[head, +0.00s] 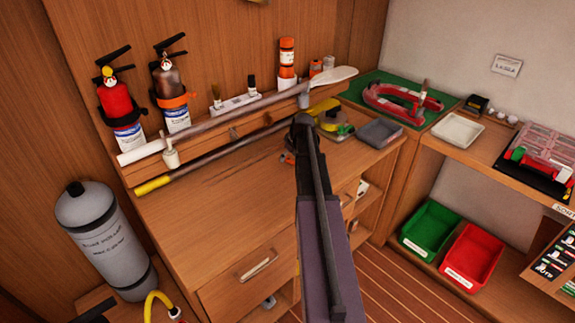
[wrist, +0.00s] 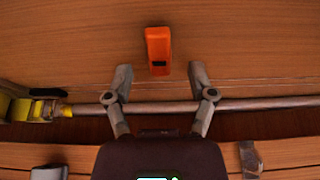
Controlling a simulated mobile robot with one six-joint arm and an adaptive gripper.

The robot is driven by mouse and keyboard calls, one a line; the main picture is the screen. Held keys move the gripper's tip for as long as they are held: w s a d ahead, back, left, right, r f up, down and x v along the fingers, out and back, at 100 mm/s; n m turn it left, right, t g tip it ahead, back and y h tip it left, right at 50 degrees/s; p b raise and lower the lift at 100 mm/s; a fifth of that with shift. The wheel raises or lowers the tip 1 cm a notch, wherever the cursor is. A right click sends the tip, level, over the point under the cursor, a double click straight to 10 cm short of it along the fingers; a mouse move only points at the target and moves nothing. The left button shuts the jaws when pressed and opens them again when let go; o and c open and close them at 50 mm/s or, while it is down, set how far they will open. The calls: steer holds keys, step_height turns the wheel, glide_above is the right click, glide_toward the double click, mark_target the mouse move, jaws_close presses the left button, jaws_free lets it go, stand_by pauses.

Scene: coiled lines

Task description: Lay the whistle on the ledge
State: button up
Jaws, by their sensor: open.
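The whistle appears to be the small orange block with a dark slot (wrist: 158,50), lying on the wooden counter in the wrist view. In the head view a small orange patch (head: 288,158) shows just left of my arm, partly hidden by it. My gripper (wrist: 160,74) is open and empty. Its two fingertips are spread on either side of the whistle's near end, apart from it; height is hard to tell. In the head view my arm hides the gripper. The ledge (head: 150,165) runs along the back of the counter, below the wall with the extinguishers.
A long pole with a yellow end (head: 152,186) lies along the ledge front and crosses under my fingers in the wrist view. A paddle (head: 225,120), two extinguishers (head: 118,105) and an orange bottle (head: 287,60) crowd the ledge. A grey tray (head: 380,132) stands right. The counter's left front is clear.

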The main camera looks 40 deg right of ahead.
steer(key=shift+w+f+b, duration=0.25)
steer(key=shift+f+b, duration=0.15)
steer(key=shift+f, duration=0.25)
jaws_close()
stand_by(0.4)
steer(key=shift+r, duration=0.15)
step_height(320, 180, up, 3)
steer(key=p, duration=0.3)
steer(key=shift+r+p, duration=0.2)
steer(key=shift+p, duration=0.15)
steer(key=s+a, duration=0.2)
steer(key=s, duration=0.2)
steer(key=s+a+r+p, duration=0.1)
steer(key=s+a, duration=0.2)
steer(key=s, duration=0.2)
steer(key=s+a, duration=0.3)
steer(key=s, duration=0.2)
steer(key=shift+r, duration=0.2)
